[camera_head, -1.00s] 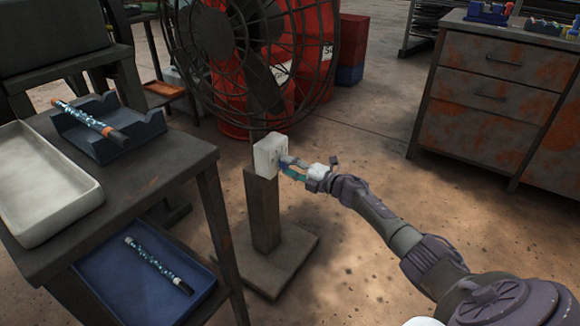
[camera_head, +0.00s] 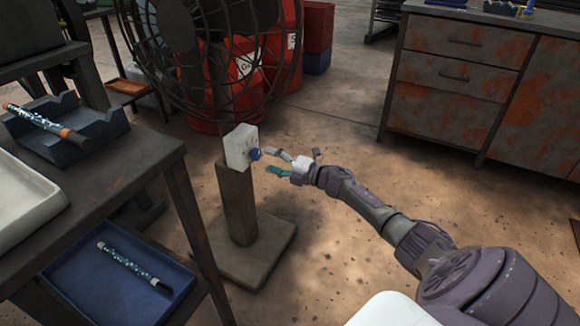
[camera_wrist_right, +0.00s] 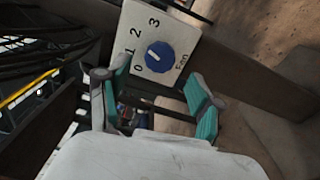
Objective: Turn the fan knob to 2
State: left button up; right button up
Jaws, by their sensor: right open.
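The blue fan knob (camera_wrist_right: 160,56) sits on a white box face marked 0, 1, 2, 3 and "Fan" in the right wrist view. Its pale mark appears to lie on the side toward 1, though it is small. In the head view the white box (camera_head: 238,148) stands on a post, with the knob (camera_head: 255,154) on its right face. My right gripper (camera_head: 270,161) is open just off the knob, apart from it. In the wrist view its teal-padded fingers (camera_wrist_right: 160,68) spread either side below the knob. My left gripper is out of view.
A large caged fan (camera_head: 200,50) stands behind the box, with red drums (camera_head: 215,95) near it. A dark table (camera_head: 125,160) with trays is at left, a rusty cabinet (camera_head: 450,100) at back right. Floor right of the post is clear.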

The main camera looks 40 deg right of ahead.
jog(key=v, duration=0.8)
jog(key=shift+s, duration=0.15)
